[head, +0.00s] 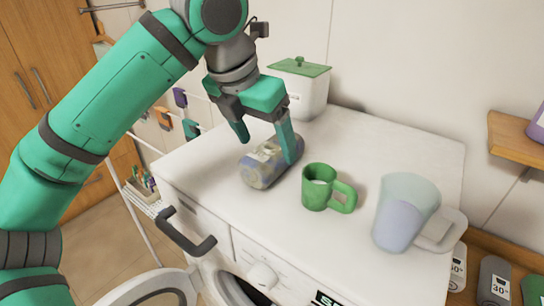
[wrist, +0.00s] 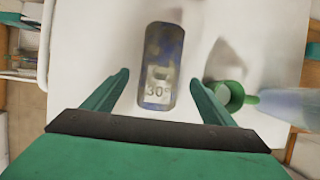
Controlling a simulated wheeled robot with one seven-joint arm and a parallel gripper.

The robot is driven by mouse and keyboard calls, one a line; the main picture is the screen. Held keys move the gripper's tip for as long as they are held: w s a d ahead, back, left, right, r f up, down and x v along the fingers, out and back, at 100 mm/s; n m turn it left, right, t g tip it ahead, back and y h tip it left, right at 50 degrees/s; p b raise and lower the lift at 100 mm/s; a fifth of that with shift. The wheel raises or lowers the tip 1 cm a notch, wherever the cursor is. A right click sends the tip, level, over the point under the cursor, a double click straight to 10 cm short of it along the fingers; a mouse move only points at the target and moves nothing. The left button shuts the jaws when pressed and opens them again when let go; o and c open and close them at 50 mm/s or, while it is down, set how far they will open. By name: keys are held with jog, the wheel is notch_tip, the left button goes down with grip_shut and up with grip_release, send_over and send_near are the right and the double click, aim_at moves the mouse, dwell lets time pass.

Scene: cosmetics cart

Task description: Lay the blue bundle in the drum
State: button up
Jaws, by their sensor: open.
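The blue bundle (head: 262,164) is a mottled blue-grey roll with a pale label. It lies on the white machine top in the head view. In the wrist view the bundle (wrist: 161,65) lies lengthwise between the fingers, its "30°" label toward me. My gripper (head: 268,138) is open, fingers pointing down, with one finger in front of the bundle's right end. In the wrist view my gripper (wrist: 158,82) has a gap on each side of the bundle. The drum (head: 252,292) shows only as a dark opening at the bottom of the head view, beside the open round door (head: 150,290).
A green mug (head: 316,188) stands right of the bundle, and a translucent jug (head: 400,215) further right. A white bin with a green lid (head: 302,85) stands behind. A dark handle bar (head: 185,238) sticks out at the machine's front left. The back right top is clear.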

aim_at(269, 148)
jog(key=shift+x, duration=2.8)
jog(key=shift+w+d+r, duration=0.1)
jog(key=shift+w, duration=0.1)
jog(key=c, duration=1.4)
jog(key=shift+o, duration=0.2)
jog(key=shift+r, duration=0.1)
